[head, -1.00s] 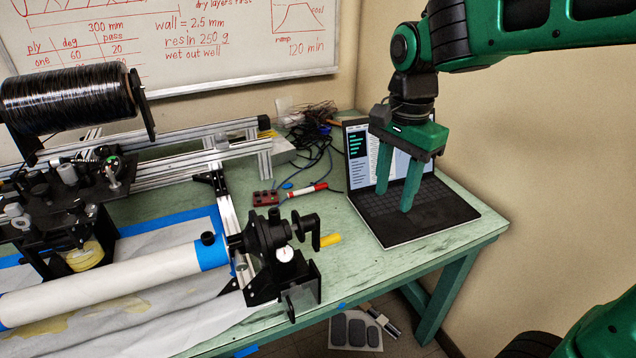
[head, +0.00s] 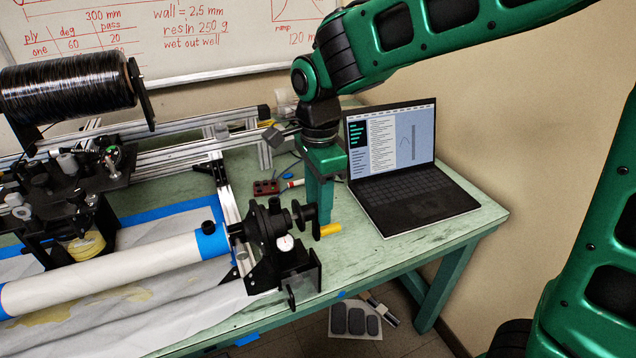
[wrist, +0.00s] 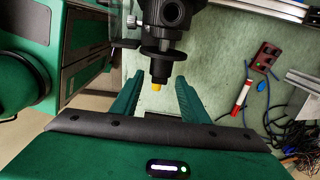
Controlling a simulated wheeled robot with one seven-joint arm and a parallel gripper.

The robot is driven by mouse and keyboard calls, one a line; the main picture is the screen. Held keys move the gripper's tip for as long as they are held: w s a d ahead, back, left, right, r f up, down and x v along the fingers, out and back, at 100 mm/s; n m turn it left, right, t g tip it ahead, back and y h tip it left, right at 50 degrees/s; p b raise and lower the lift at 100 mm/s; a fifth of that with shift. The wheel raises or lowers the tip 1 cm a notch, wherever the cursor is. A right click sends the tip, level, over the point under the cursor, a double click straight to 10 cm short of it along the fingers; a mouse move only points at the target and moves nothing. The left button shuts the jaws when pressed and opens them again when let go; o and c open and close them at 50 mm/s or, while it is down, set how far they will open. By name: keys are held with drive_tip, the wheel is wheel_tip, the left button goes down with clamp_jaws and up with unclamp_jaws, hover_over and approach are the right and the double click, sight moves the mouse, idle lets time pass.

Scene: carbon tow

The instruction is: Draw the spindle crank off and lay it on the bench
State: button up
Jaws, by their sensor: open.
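The spindle crank (head: 305,214), black with a yellow handle (head: 329,230), is on the black end block (head: 270,232) of the winding machine. In the wrist view the crank (wrist: 159,59) shows as a black plate and stub, with the yellow tip (wrist: 156,87) facing my gripper. My gripper (head: 319,215) is open, with its fingers pointing down right at the crank and hiding part of it in the head view. In the wrist view the fingers of my gripper (wrist: 158,79) stand on either side of the stub, with gaps showing.
The green bench (head: 360,258) has bare room in front of the laptop (head: 410,200) and right of the end block. A red block (head: 266,187), a marker (wrist: 242,95) and cables (wrist: 293,130) lie behind. A white tube (head: 120,272) runs left from the end block.

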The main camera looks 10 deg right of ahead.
drive_tip(key=shift+f, duration=1.9)
clamp_jaws()
drive_tip(key=c, duration=0.9)
unclamp_jaws()
drive_tip(key=shift+r, duration=0.1)
